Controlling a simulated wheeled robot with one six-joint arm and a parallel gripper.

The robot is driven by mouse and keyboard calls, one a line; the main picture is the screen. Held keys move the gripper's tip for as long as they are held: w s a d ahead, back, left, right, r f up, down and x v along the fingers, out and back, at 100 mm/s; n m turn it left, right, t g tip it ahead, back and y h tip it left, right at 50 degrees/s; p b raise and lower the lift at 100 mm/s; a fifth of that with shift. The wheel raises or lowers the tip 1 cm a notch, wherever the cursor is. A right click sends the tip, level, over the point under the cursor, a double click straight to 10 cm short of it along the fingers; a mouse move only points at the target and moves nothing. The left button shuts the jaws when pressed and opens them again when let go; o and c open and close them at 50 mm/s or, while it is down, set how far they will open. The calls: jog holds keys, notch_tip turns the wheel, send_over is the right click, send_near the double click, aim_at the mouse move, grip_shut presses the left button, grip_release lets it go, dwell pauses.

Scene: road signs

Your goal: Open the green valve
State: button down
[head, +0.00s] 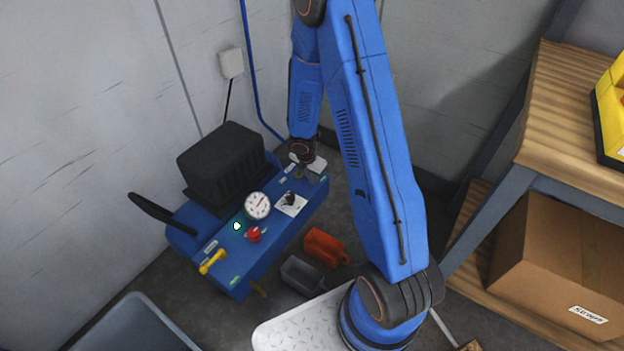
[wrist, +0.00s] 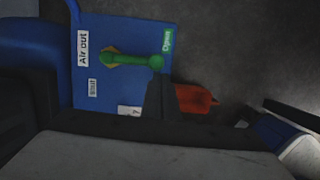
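The green valve (wrist: 132,59) shows in the wrist view as a green lever on a blue panel (wrist: 125,88). The lever lies nearly crosswise, its pivot end on a brass-coloured base at left and its knob end at right. An "Air out" label is left of it and a green "Open" label is above right. My gripper (wrist: 160,88) shows as a dark finger shape just below the knob end; I cannot tell whether it touches, or how far it is open. In the head view my gripper (head: 304,163) is over the far right end of the blue machine (head: 275,236), largely hiding the valve.
The machine also carries a gauge (head: 258,205), a red knob (head: 253,235), a yellow handle (head: 212,262) and a black knob (head: 290,199). An orange bin (head: 325,247) and a grey bin (head: 303,275) stand beside it. A wooden shelf (head: 575,115) with a cardboard box (head: 560,262) is at right.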

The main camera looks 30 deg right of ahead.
jog(key=shift+w+d+r, duration=0.1)
jog(key=shift+r, duration=0.05)
jog(key=shift+r, duration=0.6)
jog(key=v, duration=1.6)
jog(key=shift+s+a, duration=0.2)
jog(key=shift+a, duration=0.15)
